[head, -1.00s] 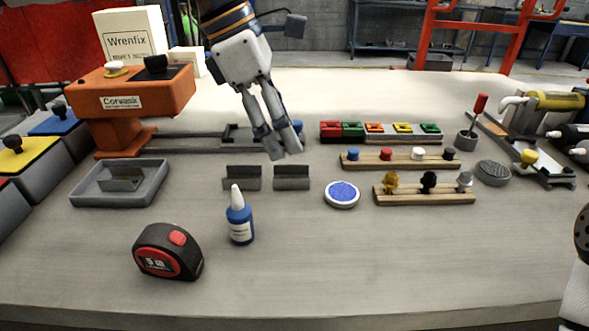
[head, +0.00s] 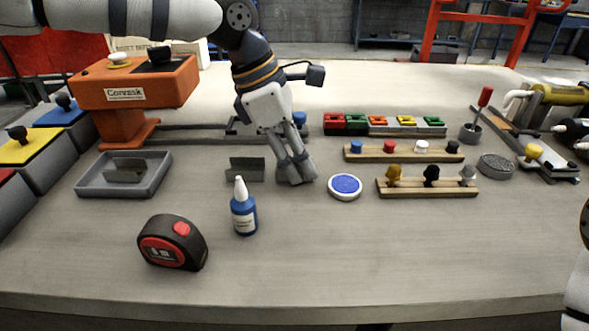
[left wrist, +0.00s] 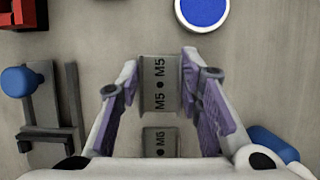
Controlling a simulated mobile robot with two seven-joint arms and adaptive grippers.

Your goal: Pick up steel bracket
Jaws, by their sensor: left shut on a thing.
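In the left wrist view a grey steel bracket (left wrist: 160,84) marked M5 lies between the two fingers of my left gripper (head: 296,180). The gripper is shut on it, low at the table. In the head view the fingers hide most of this bracket. A second steel bracket (head: 245,168) stands on the table just left of the gripper. It also shows in the left wrist view (left wrist: 160,142), below the held one, its marking hard to read. A third bracket (head: 125,171) sits in a grey tray (head: 85,187) at the left. My right gripper is out of view.
A blue-capped disc (head: 345,186) lies close right of the gripper. A blue bottle (head: 243,212) and a tape measure (head: 172,243) stand in front. Wooden racks (head: 428,190) are at the right. An orange press (head: 130,90) stands back left.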

